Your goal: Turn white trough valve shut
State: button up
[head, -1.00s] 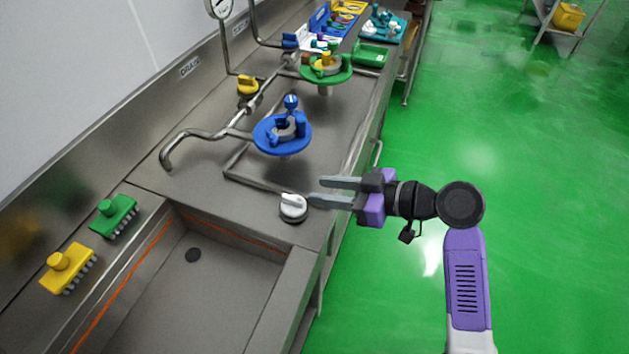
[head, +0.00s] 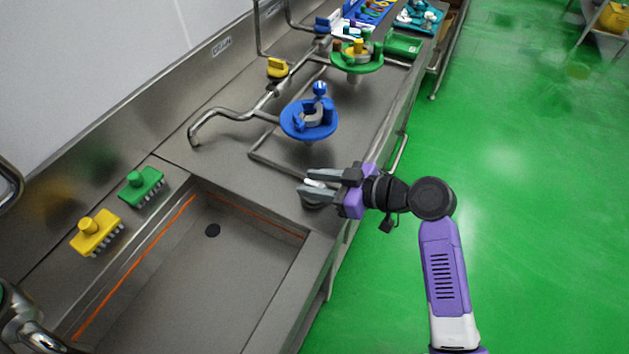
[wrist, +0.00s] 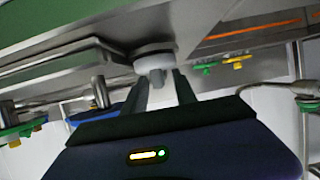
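The white trough valve is a round white knob with a raised handle on a dark base, on the steel counter at the trough's corner. In the head view my gripper (head: 312,184) is over it and hides most of it; the dark base (head: 312,205) shows below. In the wrist view, which looks upside down, the white knob (wrist: 154,61) has its handle between my two fingertips (wrist: 162,84). The fingers are apart, one on each side of the handle. I see no firm contact, and whether they touch the handle is hard to tell.
The steel trough (head: 250,270) lies front left, with a green brush (head: 142,186) and a yellow brush (head: 96,232) on its ledge. A blue round holder (head: 309,120), a yellow valve (head: 277,68) and bent pipes stand behind.

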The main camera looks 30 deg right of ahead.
grip_shut()
